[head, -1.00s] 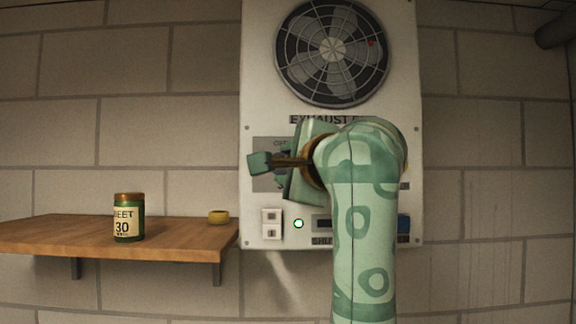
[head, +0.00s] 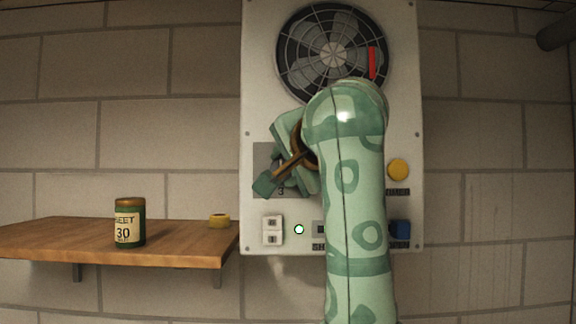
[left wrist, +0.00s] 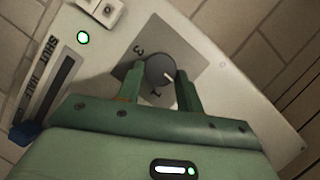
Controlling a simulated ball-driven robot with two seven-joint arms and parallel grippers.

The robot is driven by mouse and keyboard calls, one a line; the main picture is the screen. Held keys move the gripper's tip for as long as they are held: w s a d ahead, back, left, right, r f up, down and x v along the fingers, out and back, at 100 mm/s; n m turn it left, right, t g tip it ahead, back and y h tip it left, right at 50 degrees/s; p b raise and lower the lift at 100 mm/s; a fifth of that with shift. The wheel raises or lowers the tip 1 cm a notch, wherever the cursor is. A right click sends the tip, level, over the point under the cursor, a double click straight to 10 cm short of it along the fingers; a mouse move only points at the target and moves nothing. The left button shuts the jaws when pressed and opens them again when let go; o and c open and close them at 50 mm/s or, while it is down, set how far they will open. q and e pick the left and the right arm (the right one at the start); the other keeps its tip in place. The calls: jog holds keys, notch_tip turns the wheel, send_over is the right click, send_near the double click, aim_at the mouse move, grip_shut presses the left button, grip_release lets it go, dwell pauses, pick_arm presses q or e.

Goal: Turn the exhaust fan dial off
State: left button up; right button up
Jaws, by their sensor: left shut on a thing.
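The exhaust fan dial (left wrist: 160,71) is a dark round knob with a white mark, on a grey plate (left wrist: 190,50) on the panel. In the left wrist view its mark points to the lower right. The numbers 3 and 1 show beside it. My left gripper (left wrist: 158,76) is shut on the dial, a finger on each side. In the head view my left gripper (head: 272,172) is tilted in front of the plate and hides the dial. The exhaust fan (head: 333,54) is above, with a red strip (head: 372,63) hanging down at its right. My right gripper is not in view.
Below the dial are a white switch (head: 272,230), a lit green lamp (head: 299,229) and a blue slider knob (head: 400,229). A yellow button (head: 398,169) is at the right. A wooden shelf (head: 180,245) at left holds a jar (head: 129,222) and a yellow ring-like item (head: 219,220).

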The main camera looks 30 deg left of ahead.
pick_arm(q)
jog(key=shift+f, duration=0.15)
jog(key=o, duration=1)
jog(key=b+v, duration=1.6)
jog(key=b, duration=0.1)
jog(key=shift+s, duration=0.1)
